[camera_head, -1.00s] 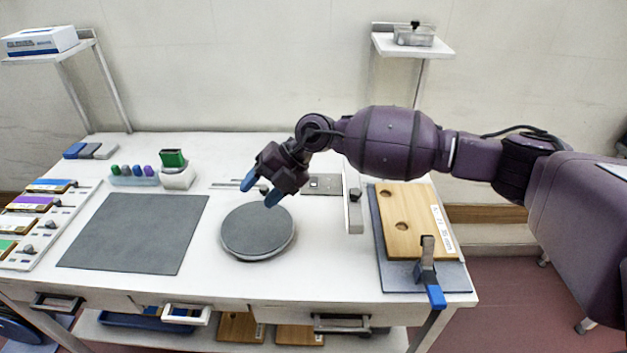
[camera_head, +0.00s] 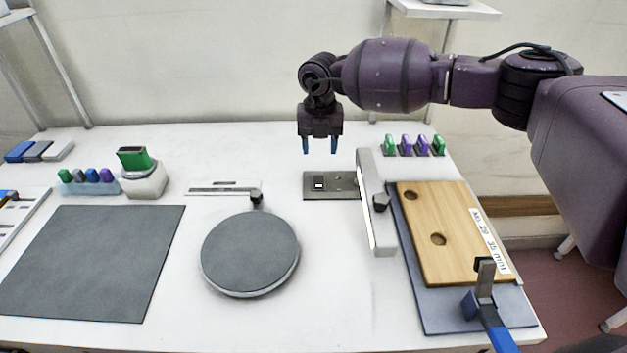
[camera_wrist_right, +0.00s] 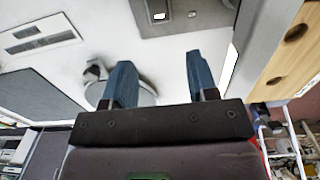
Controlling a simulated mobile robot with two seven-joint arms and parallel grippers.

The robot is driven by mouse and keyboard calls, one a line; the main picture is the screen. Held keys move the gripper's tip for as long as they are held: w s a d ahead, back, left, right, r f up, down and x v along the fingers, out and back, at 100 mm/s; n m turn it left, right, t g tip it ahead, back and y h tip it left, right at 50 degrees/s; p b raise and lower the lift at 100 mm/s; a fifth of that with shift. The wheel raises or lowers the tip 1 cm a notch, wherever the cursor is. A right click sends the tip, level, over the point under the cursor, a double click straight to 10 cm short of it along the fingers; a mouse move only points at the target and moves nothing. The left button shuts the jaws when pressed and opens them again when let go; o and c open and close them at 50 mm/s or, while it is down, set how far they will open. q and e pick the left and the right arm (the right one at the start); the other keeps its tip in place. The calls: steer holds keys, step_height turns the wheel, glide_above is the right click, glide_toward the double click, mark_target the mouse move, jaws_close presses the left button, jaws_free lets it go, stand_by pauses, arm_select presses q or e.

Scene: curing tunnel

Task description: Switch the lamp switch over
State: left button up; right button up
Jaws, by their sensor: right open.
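A grey switch plate (camera_head: 345,192) lies flat on the white table, with a small black-and-white rocker switch (camera_head: 319,182) at its left end. Which side of the rocker is pressed is too small to tell. My right gripper (camera_head: 320,147) is open and empty, fingers pointing down, above and behind the plate and apart from it. In the right wrist view, the plate (camera_wrist_right: 210,12) and rocker (camera_wrist_right: 159,16) show at the top edge, beyond the two blue fingertips (camera_wrist_right: 158,66). My left gripper is not in view.
A round grey turntable (camera_head: 250,252) is in front. A wooden board (camera_head: 455,245) is clamped at the right. Several green and purple pegs (camera_head: 421,146) stand behind it.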

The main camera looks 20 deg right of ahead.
mark_target(319, 186)
step_height(319, 186, down, 10)
steer(key=shift+s+r+b, duration=0.15)
steer(key=shift+b, duration=0.55)
steer(key=shift+f, duration=0.45)
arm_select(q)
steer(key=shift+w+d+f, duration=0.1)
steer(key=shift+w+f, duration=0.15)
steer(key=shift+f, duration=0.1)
arm_select(e)
steer(key=shift+f, duration=0.1)
